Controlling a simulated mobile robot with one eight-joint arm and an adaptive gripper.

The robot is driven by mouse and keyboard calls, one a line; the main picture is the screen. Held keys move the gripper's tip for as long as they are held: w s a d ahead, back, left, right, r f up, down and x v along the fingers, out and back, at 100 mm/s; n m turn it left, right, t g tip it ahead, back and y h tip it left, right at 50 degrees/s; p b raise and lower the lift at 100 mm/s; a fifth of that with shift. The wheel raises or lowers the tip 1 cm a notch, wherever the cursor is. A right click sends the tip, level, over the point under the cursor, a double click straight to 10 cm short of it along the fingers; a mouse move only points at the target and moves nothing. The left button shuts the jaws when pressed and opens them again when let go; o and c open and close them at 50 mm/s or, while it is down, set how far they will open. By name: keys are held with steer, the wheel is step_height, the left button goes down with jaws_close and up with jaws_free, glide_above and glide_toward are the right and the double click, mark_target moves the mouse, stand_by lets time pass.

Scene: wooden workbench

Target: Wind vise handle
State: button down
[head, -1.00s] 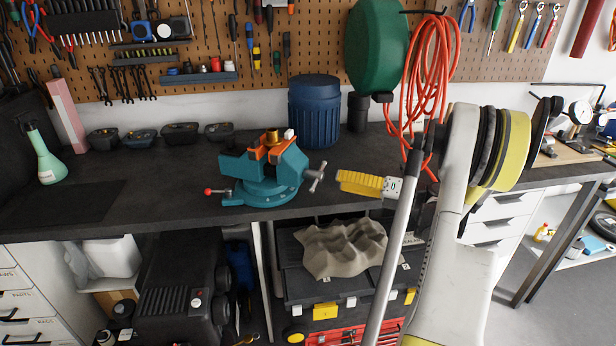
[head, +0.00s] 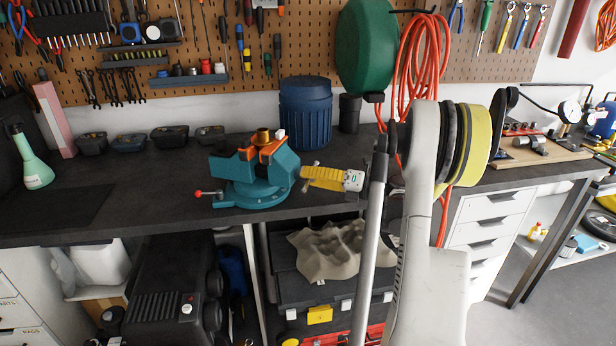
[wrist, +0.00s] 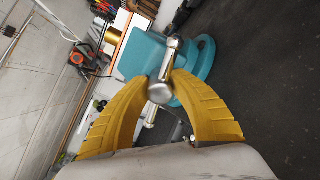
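The teal vise (head: 252,172) with orange jaws stands near the front edge of the bench. Its metal handle bar with round screw end (head: 309,177) is at its right side, partly hidden by my gripper in the head view. My gripper (head: 308,176) has yellow ribbed fingers pointing left at the handle. In the wrist view, my gripper (wrist: 162,82) has one finger on each side of the screw end (wrist: 160,92), and the bar runs tilted between them. The fingers look open around it; firm contact does not show. The vise body (wrist: 150,55) lies just beyond the fingertips.
A blue canister (head: 306,112) stands behind the vise. Several dark bins (head: 170,136) stand along the back wall. A green spray bottle (head: 36,165) is at far left. Orange hose (head: 425,65) hangs near my arm.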

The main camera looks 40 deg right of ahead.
steer(key=shift+n, duration=0.3)
steer(key=n, duration=1.1)
steer(key=shift+b, duration=0.3)
steer(key=n, duration=0.4)
steer(key=shift+n, duration=0.3)
steer(key=n, duration=0.3)
steer(key=shift+n, duration=0.4)
steer(key=n, duration=0.3)
steer(key=shift+n, duration=0.3)
steer(key=n, duration=0.6)
